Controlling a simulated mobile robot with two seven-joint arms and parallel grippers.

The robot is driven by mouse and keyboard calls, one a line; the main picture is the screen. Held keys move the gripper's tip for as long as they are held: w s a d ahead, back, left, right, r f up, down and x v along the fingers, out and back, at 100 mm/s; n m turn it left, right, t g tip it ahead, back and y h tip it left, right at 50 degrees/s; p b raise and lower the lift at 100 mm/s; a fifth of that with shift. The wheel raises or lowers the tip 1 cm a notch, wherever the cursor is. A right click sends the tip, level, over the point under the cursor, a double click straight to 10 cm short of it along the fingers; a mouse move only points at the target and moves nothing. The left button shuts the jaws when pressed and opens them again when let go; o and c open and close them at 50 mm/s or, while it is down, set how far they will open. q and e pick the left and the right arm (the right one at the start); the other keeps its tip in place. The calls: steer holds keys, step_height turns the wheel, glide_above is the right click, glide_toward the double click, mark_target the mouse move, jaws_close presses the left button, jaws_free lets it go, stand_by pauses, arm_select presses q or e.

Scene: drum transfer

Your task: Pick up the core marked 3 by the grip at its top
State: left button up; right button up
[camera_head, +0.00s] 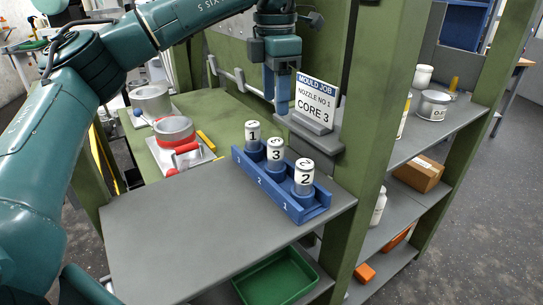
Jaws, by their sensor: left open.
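The core marked 3 (275,155) stands upright in the middle of a blue rack (316,211) on the grey shelf. It has a white top with a black 3 and a grey-blue lower body. The core marked 1 (252,134) stands behind it to the left, and the core marked 2 (304,173) in front to the right. My left gripper (277,102) points down with its blue fingers open and empty. In the picture it is above the cores, apart from them. My right gripper is not in view.
A sign (315,102) reading "NOZZLE NO 1 CORE 3" stands on a ledge right of my left gripper. A green post (376,130) rises beside the rack. The grey shelf (190,235) is clear left of the rack. A green tray (277,278) sits below.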

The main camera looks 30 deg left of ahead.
mark_target(276, 141)
arm_select(q)
step_height(276, 141, down, 7)
steer(key=shift+r, duration=0.1)
steer(key=shift+s+d+f, duration=0.1)
steer(key=shift+f, duration=1.45)
steer(key=shift+s+d+f, duration=0.1)
steer(key=shift+f, duration=1.45)
steer(key=c, duration=1.2)
